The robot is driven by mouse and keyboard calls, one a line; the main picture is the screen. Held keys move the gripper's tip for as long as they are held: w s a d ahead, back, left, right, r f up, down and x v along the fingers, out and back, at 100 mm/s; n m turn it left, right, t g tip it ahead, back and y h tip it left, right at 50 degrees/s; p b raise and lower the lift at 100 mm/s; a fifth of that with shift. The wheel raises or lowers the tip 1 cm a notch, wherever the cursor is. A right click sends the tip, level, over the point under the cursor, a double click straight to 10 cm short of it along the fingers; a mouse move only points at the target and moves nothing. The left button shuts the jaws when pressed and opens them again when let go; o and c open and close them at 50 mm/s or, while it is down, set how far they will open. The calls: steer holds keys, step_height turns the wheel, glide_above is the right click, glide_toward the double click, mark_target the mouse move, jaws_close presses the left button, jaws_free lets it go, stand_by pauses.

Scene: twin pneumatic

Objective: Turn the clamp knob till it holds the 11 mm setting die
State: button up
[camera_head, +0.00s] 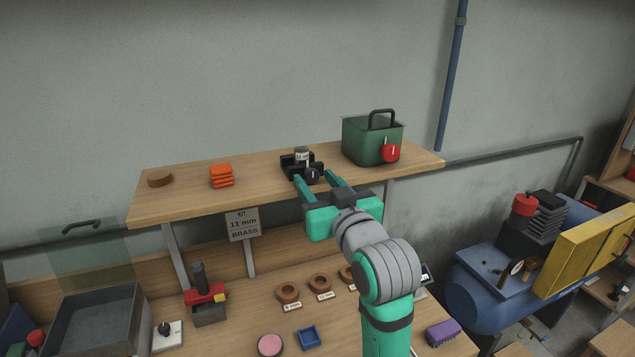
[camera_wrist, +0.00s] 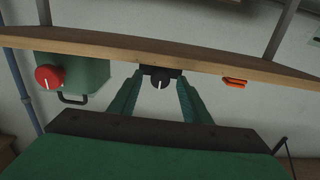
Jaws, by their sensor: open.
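The black clamp (camera_head: 289,166) stands on the raised shelf, with a grey cylindrical die (camera_head: 301,156) upright in it. Its dark round knob (camera_head: 312,176) faces the front and has a white pointer line; in the wrist view the knob (camera_wrist: 159,82) shows between my fingers. My gripper (camera_head: 316,180) is open, its green fingers on either side of the knob. I cannot tell whether either finger touches it. A sign (camera_head: 243,224) on the shelf edge reads 11 mm BRASS.
A green box (camera_head: 360,143) with a red knob (camera_head: 391,153) stands right of the clamp. Orange pads (camera_head: 221,176) and a brown disc (camera_head: 160,178) lie to the left. Labelled rings (camera_head: 288,292) lie on the bench below. The shelf edge (camera_wrist: 70,41) crosses the wrist view.

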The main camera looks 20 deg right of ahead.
steer(key=shift+w, duration=0.1)
steer(key=shift+w, duration=0.1)
steer(key=c, duration=1.1)
steer(key=shift+o, duration=0.2)
steer(key=shift+d, duration=0.15)
steer(key=shift+a+m, duration=0.25)
steer(key=shift+m, duration=1.35)
steer(key=o, duration=1.1)
steer(key=shift+s+d, duration=0.1)
steer(key=shift+s, duration=0.15)
steer(key=shift+c, duration=0.2)
steer(key=shift+w, duration=0.1)
steer(key=s, duration=1.1)
steer(key=shift+d, duration=0.2)
